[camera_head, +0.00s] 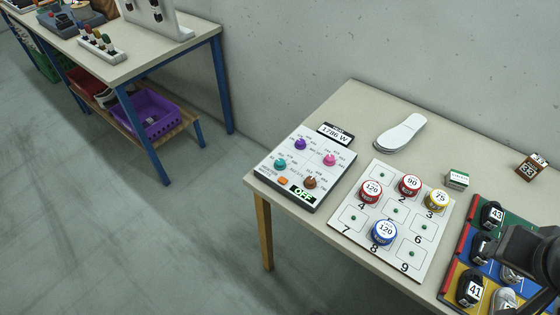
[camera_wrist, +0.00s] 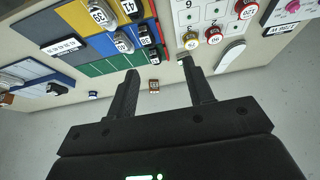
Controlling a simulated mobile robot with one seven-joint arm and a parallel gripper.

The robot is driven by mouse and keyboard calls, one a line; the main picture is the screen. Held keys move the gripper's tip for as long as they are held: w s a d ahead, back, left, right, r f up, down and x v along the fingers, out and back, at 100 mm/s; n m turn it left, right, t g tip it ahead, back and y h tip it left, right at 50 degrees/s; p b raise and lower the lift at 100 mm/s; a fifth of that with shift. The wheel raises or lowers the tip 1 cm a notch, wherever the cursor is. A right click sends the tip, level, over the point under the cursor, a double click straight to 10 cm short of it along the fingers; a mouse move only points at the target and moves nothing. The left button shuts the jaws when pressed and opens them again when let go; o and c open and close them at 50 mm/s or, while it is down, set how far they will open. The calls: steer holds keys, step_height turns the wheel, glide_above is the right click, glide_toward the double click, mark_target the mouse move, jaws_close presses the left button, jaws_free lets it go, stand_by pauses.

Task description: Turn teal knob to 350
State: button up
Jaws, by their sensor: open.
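The teal knob (camera_head: 280,164) sits on the left side of a grey control panel (camera_head: 316,199) at the table's left end. A purple knob (camera_head: 300,144), a pink knob (camera_head: 330,159) and a brown knob (camera_head: 309,182) share the panel. An orange button (camera_head: 282,181) and a display reading OFF (camera_head: 302,194) are at its front; a display behind reads 1786 W (camera_head: 336,132). The teal knob's setting is too small to read. In the wrist view my gripper (camera_wrist: 158,72) is open and empty, far from the panel, whose pink knob (camera_wrist: 292,6) shows at the top right corner.
A numbered board (camera_head: 350,226) with red, yellow and blue weights stands right of the panel. White insoles (camera_head: 401,134) lie behind it. A shoe tray (camera_head: 449,288) is at the right, near my arm. A second table (camera_head: 150,53) stands at the far left, with open floor between.

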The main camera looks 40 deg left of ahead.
steer(key=w+a+r+n+g+y, duration=0.1)
steer(key=w+a+r+n+g, duration=0.1)
steer(key=w+a+n, duration=0.5)
steer(key=n+g+h, duration=0.1)
steer(key=n+g, duration=0.3)
steer(key=n, duration=0.7)
glide_above(280, 161)
step_height(280, 161, down, 15)
step_height(280, 161, down, 10)
steer(key=shift+f, duration=0.1)
steer(key=shift+c, duration=0.6)
steer(key=c, duration=0.9)
